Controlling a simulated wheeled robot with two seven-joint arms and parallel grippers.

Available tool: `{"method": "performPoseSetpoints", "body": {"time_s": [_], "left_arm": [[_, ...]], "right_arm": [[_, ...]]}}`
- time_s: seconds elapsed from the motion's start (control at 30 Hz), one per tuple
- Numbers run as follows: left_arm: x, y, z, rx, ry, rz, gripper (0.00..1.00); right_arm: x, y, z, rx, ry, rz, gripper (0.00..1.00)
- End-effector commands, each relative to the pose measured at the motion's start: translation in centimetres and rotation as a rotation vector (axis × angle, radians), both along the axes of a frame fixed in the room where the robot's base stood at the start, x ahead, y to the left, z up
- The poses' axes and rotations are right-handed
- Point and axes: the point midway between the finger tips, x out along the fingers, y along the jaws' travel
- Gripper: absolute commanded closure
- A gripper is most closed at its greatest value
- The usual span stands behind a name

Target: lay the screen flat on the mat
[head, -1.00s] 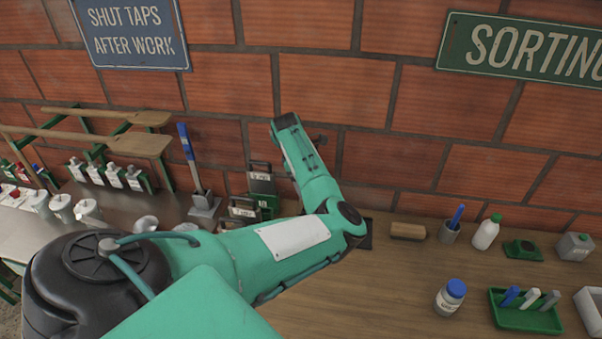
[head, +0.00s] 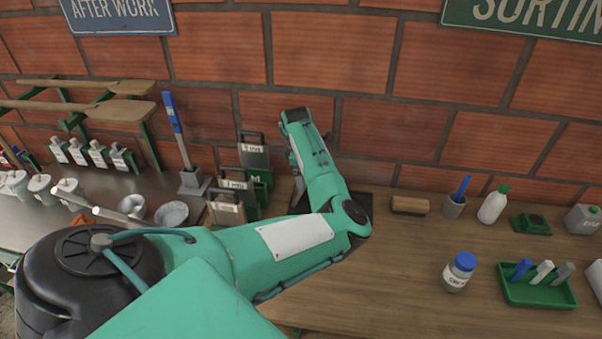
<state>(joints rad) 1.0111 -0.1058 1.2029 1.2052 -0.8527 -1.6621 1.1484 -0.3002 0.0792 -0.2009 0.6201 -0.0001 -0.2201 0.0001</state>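Several flat screens with white labels stand upright in a green rack, left of my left forearm; one is the back screen (head: 254,155), another the front screen (head: 227,212). Their label text is too small to read surely. A dark mat (head: 362,199) lies on the wooden bench behind my elbow, mostly hidden by the arm. My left arm reaches across from the lower left, its forearm rising toward the wall beside the rack. Its gripper fingers do not show, hidden behind or beyond the forearm. My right gripper is out of the picture.
A brush block (head: 409,205), a cup with a blue tool (head: 454,206), a white bottle (head: 493,205), a blue-lidded jar (head: 459,271) and a green tray (head: 537,289) stand to the right. Bowls (head: 171,214) sit on the left. Bare bench (head: 400,270) lies between.

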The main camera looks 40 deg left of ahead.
Motion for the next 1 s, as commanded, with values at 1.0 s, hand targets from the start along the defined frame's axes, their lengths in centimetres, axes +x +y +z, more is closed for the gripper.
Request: {"method": "performPoseSetpoints", "body": {"time_s": [1.0], "left_arm": [[3.0, -4.8, -4.8, 0.510, 0.312, 0.000, 0.44]], "right_arm": [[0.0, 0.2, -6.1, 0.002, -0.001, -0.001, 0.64]]}}
